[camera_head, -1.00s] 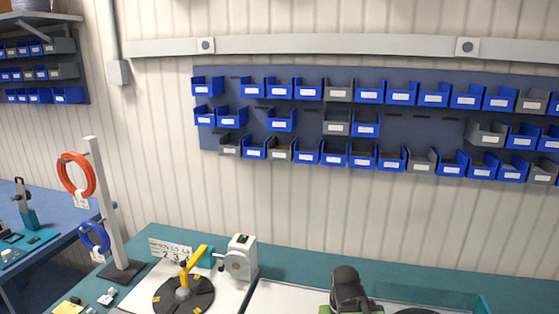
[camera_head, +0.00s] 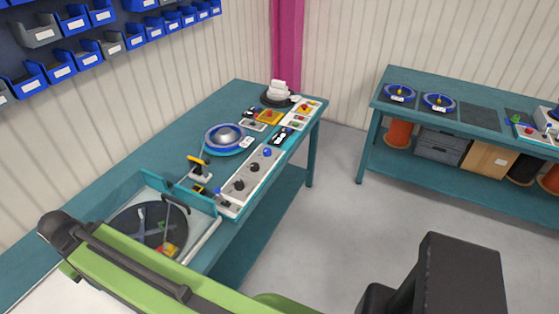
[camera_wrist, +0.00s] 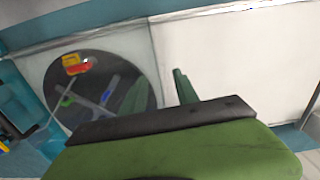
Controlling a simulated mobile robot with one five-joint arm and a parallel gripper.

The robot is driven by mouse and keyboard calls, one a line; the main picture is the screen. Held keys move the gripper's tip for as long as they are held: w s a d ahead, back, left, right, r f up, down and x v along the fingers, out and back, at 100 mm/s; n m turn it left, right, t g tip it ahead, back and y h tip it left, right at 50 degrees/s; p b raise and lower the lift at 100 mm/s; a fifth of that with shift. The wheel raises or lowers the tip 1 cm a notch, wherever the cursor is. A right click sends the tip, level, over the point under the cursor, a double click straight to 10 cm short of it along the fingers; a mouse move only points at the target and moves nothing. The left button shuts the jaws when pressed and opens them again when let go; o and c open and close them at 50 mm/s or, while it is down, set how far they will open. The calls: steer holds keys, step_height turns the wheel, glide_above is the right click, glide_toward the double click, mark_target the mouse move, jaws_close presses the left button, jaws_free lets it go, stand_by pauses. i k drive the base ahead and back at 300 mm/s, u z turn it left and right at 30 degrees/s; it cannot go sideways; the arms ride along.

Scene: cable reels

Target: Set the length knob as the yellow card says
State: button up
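A grey-white control panel (camera_head: 262,166) with two dark knobs (camera_head: 240,185) (camera_head: 253,170) and a blue knob (camera_head: 267,152) lies along the bench's front edge in the head view. I cannot tell which is the length knob; any markings are too small to read. No yellow card can be made out for sure now. My gripper (camera_wrist: 160,92) shows in the wrist view, its two green fingers apart with nothing between them.
A clear-walled enclosure (camera_head: 145,185) holds a dark disc with small coloured parts. A yellow-handled lever (camera_head: 199,163) and a blue-rimmed dish (camera_head: 228,136) stand behind the panel. A second teal bench (camera_head: 450,115) with reels stands at right. Grey floor between is clear.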

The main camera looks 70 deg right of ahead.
mark_target(267, 153)
steer(key=z, duration=1.95)
steer(key=k, duration=0.9)
steer(key=u, duration=0.05)
steer(key=i, duration=0.85)
steer(key=z, duration=0.05)
